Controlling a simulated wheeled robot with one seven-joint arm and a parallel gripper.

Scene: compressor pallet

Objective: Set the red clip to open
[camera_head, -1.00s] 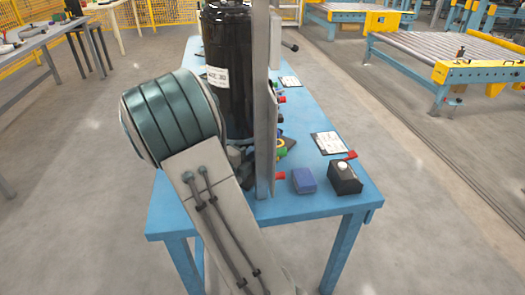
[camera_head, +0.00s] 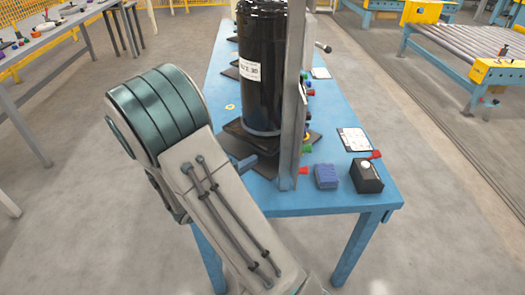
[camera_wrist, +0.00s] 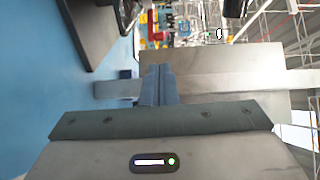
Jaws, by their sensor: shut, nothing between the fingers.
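My gripper (camera_wrist: 158,84) is shut and empty in the wrist view. Its blue-grey fingers are together in front of a flat grey metal plate. In the head view my arm is left of the upright grey panel (camera_head: 292,95). Small red parts show along the panel's right side, a lower one (camera_head: 305,170) and an upper one (camera_head: 310,92). Another red piece (camera_head: 376,154) is by the black box. I cannot tell which of these is the red clip, or its setting. In the wrist view, small red and yellow parts show beyond the plate, too blurred to tell apart.
A black compressor cylinder (camera_head: 262,75) stands on dark pads behind the panel. A blue block (camera_head: 326,176), a black box with a white knob (camera_head: 367,176) and a paper sheet (camera_head: 354,139) lie on the blue table (camera_head: 335,203). The table's left side has bare room.

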